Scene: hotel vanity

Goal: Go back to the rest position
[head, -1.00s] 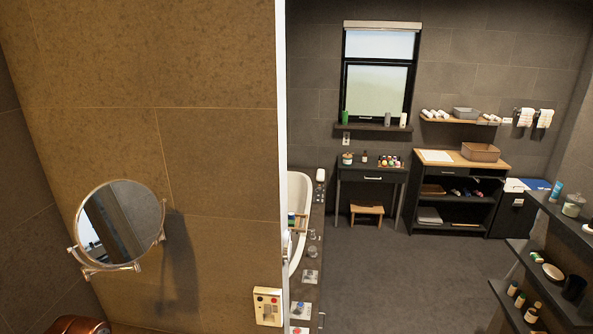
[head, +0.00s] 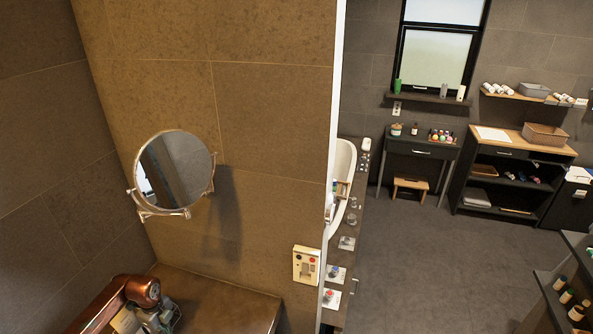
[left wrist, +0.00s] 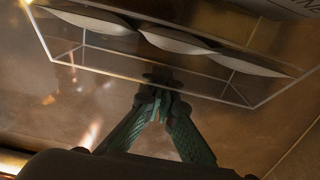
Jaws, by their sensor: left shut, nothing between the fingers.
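My left gripper (left wrist: 157,95) shows in the left wrist view with its dark green fingers together and nothing between them. Just beyond the fingertips is a clear box-like holder (left wrist: 85,68) with pale rounded items (left wrist: 175,40) in it. I cannot tell whether the fingers touch the holder. Neither gripper shows in the head view, and my right gripper is out of sight.
A copper-coloured object, perhaps a hair dryer (head: 141,291), lies by small items on the brown counter (head: 225,300) at lower left. A round mirror (head: 176,168) juts from the wall. Open floor (head: 425,270) lies to the right, before a dark shelf unit (head: 495,165).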

